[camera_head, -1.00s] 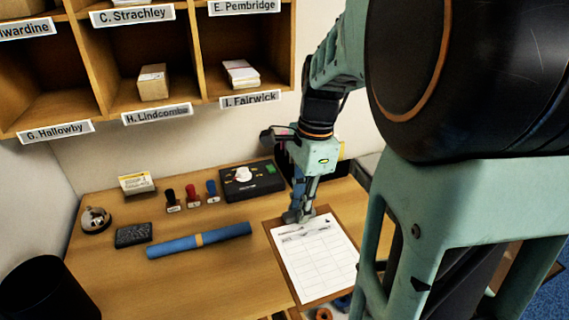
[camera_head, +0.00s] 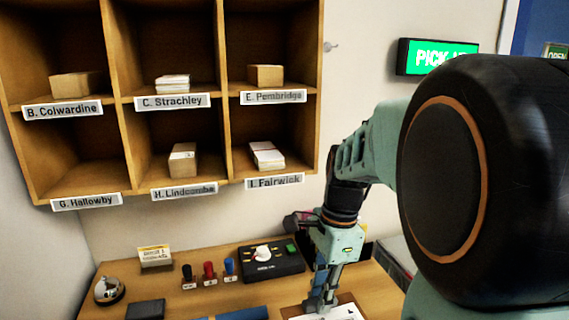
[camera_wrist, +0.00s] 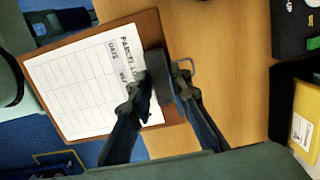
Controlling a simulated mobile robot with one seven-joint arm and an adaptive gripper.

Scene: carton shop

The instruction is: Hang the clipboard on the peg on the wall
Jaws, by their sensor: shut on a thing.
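The clipboard (camera_wrist: 148,28) is a brown board with a white printed sheet (camera_wrist: 80,85). A dark clip and a small wire loop (camera_wrist: 188,64) are at its top edge. My gripper (camera_wrist: 163,78) is shut on the clipboard at its clip end. In the head view my gripper (camera_head: 318,304) points down at the clipboard (camera_head: 346,299), whose lower part is cut off by the frame. The clipboard appears low over the desk; I cannot tell whether it touches it. A small silver peg (camera_head: 331,46) sticks out of the wall, right of the pigeonhole shelf, well above my gripper.
The wooden pigeonhole shelf (camera_head: 222,98) stands left of the peg. A green lit sign (camera_head: 438,58) is on the wall to the right. A black box (camera_head: 270,262), several stamps (camera_head: 209,271) and a bell (camera_head: 109,290) stand on the desk. Wall around the peg is bare.

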